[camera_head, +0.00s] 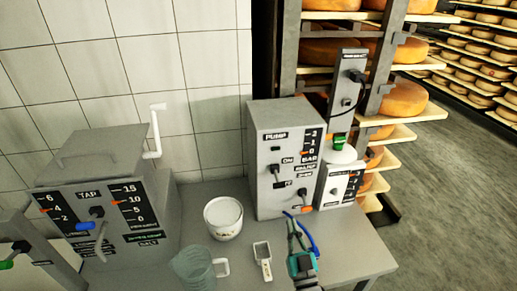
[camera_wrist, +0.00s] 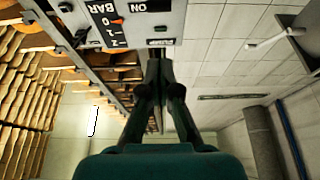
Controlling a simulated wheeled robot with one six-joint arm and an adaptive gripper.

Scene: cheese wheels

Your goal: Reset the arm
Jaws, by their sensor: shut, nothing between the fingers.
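My gripper (camera_head: 294,226) is at the lower right of the head view, above the grey table (camera_head: 345,243) and in front of the grey pump box (camera_head: 287,160). In the wrist view my gripper (camera_wrist: 158,66) points away from the camera with its dark fingers together. Nothing is held between them. The wrist picture is upside down, and the pump box (camera_wrist: 130,22) shows at its top edge.
A white tub (camera_head: 223,218), a clear jug (camera_head: 192,267) and a small scoop (camera_head: 262,260) stand or lie left of my gripper. Shelves of cheese wheels (camera_head: 403,99) stand behind. Floor (camera_head: 440,190) at the right is clear.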

